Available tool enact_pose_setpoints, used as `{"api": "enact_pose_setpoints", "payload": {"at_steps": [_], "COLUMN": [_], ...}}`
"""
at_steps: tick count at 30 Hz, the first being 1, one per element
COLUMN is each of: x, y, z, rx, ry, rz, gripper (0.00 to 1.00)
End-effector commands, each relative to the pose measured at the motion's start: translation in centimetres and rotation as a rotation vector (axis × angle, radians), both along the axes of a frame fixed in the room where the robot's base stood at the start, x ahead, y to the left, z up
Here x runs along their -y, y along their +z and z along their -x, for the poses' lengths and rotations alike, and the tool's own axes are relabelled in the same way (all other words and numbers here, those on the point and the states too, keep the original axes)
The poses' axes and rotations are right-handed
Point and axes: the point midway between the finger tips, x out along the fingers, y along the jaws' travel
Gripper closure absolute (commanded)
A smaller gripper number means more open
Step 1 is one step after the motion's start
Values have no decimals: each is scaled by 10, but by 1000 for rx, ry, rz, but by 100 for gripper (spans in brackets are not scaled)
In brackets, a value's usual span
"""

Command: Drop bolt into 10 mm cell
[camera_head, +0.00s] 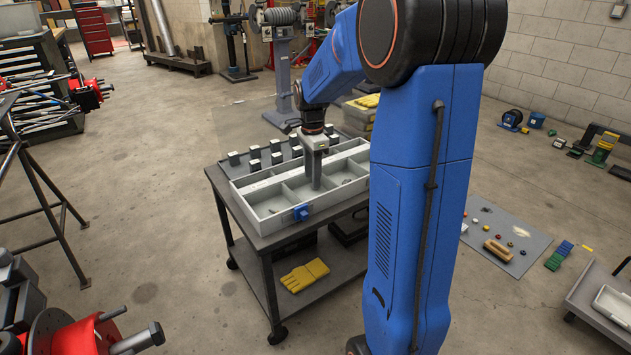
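A grey-white sorting tray (258,216) with several cells lies on top of a dark cart. My gripper (316,184) points straight down over the tray, and its tip reaches down into or just above a middle cell. Its fingers are too small here to show whether they are open or shut. I cannot make out a bolt at the gripper. Small dark items (347,181) lie in a cell to its right. No cell label can be read, so I cannot tell which is the 10 mm cell.
Several dark blocks with light tops (255,166) stand in rows behind the tray. A yellow glove (304,275) lies on the cart's lower shelf (325,285). My blue arm hides the tray's right end.

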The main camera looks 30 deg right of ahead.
Motion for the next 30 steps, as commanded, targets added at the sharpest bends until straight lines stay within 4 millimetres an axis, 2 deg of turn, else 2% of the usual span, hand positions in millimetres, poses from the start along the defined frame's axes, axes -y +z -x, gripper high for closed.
{"api": "enact_pose_setpoints", "payload": {"at_steps": [5,8,30], "x": [0,0,0], "y": [4,13,151], "z": [0,0,-1], "rx": [1,1,2], "ry": [0,0,0], "rz": [0,0,0], "gripper": [59,59,59]}}
